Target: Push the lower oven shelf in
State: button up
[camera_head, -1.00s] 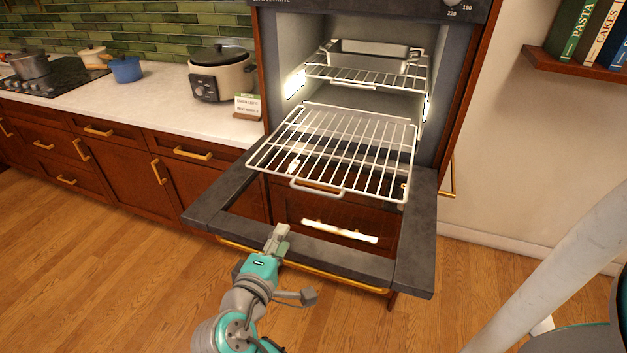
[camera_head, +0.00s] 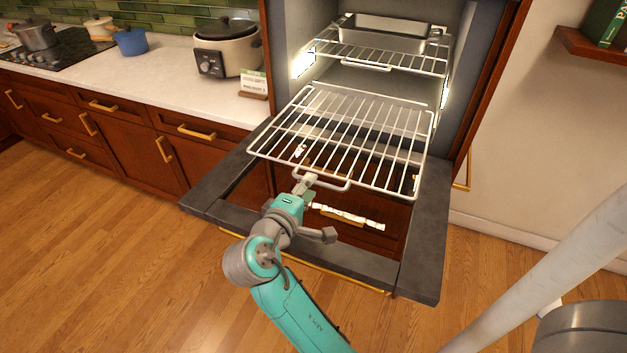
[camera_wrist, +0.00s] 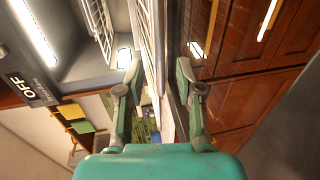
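The lower oven shelf (camera_head: 345,135) is a white wire rack, pulled well out of the oven above the open door (camera_head: 419,245). Its front edge has a looped handle (camera_head: 325,187). My gripper (camera_head: 306,183) is at the left part of this handle in the head view; its tips partly overlap the loop, so contact is unclear. In the wrist view my gripper (camera_wrist: 159,80) has its fingers apart, with the shelf (camera_wrist: 150,30) seen nearly edge-on in line with the gap between them. The fingers are not shut on it.
An upper rack (camera_head: 385,60) inside the oven holds a metal pan (camera_head: 388,38). The open door lies low beneath the shelf. A counter (camera_head: 150,80) with a cooker (camera_head: 227,48) and a small sign (camera_head: 253,84) is at left. A wall shelf (camera_head: 590,48) is at right.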

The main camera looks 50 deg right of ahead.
jog(key=shift+x, duration=1.7)
jog(key=shift+c, duration=0.2)
grip_shut()
